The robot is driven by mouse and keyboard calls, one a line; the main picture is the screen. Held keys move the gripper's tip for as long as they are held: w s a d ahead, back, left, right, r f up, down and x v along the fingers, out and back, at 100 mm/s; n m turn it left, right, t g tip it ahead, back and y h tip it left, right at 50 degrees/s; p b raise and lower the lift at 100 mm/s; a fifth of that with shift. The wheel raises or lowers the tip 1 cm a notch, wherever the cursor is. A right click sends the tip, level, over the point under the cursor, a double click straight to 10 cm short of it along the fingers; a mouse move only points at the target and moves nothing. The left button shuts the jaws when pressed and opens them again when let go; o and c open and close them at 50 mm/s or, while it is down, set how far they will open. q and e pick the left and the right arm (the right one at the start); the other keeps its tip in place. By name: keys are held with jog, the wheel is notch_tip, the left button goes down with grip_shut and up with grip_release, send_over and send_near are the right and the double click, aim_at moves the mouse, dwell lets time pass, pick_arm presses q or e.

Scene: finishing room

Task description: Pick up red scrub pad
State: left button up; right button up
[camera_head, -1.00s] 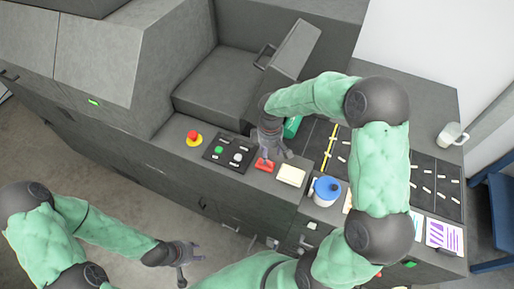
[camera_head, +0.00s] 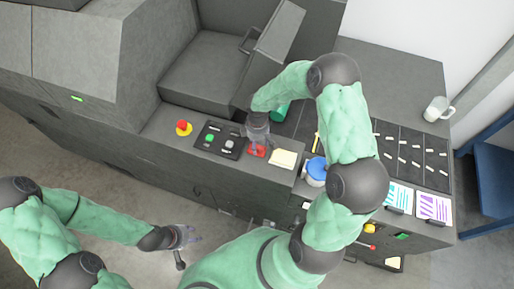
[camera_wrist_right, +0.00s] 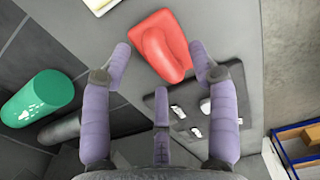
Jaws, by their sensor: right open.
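The red scrub pad (camera_head: 258,151) lies on the grey machine ledge, between the button panel and a cream pad. It also shows in the right wrist view (camera_wrist_right: 160,45) as a red block with a raised rounded grip. My right gripper (camera_head: 257,143) is over the pad and partly hides it in the head view. In the wrist view my right gripper (camera_wrist_right: 160,62) is open, with fingers on either side of the pad's near end, and nothing is held. My left gripper (camera_head: 187,240) hangs over the floor, away from the ledge; its finger state is unclear.
A black button panel (camera_head: 220,139) and a red emergency button (camera_head: 183,127) are left of the pad. A cream pad (camera_head: 283,159) and a blue-lidded container (camera_head: 316,170) are to its right. A mug (camera_head: 436,108) is far right.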

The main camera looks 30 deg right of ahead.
jog(key=shift+f, duration=0.75)
grip_shut()
jog(key=shift+r, duration=0.1)
jog(key=shift+r, duration=0.45)
notch_tip(320, 180, up, 2)
jog(key=shift+a+r+b, duration=0.15)
jog(key=shift+r+b, duration=0.1)
jog(key=shift+b, duration=0.2)
jog(key=s+a+r+b, duration=0.2)
jog(key=s+a+r, duration=0.5)
jog(key=a+r, duration=0.2)
jog(key=a, duration=0.2)
jog(key=shift+s+a+r, duration=0.2)
jog(key=shift+a+r, duration=0.05)
jog(key=shift+a, duration=0.05)
